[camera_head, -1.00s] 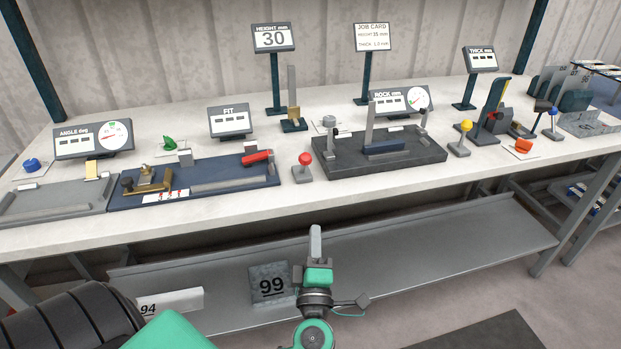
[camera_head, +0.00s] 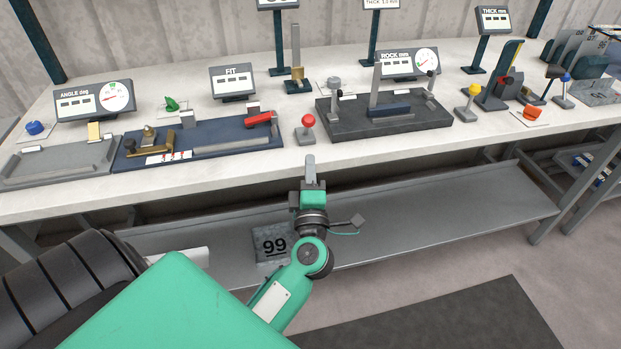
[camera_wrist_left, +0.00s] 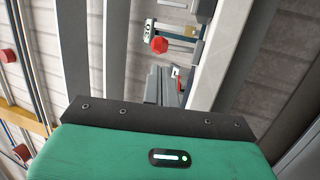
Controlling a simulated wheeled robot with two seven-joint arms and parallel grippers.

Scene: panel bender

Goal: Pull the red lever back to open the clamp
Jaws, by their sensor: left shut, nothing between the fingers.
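A red ball-topped lever (camera_head: 308,121) stands upright on a small grey base near the bench's front edge. A separate red handle (camera_head: 259,118) lies at the right back of the blue fixture (camera_head: 222,138); I cannot tell which one works the clamp. My left gripper (camera_head: 310,165) is shut and empty, with its tip near the bench front edge, just below the ball lever in the picture and not touching it. In the left wrist view a red knob (camera_wrist_left: 159,45) shows ahead, with a smaller red part (camera_wrist_left: 177,72) beyond. My right gripper is not in view.
A dark fixture block (camera_head: 385,115) with upright posts stands right of the ball lever. A yellow-knobbed lever (camera_head: 474,90) is farther right. A grey plate (camera_head: 60,162) lies at the left. A lower shelf (camera_head: 430,205) runs under the bench (camera_head: 262,167).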

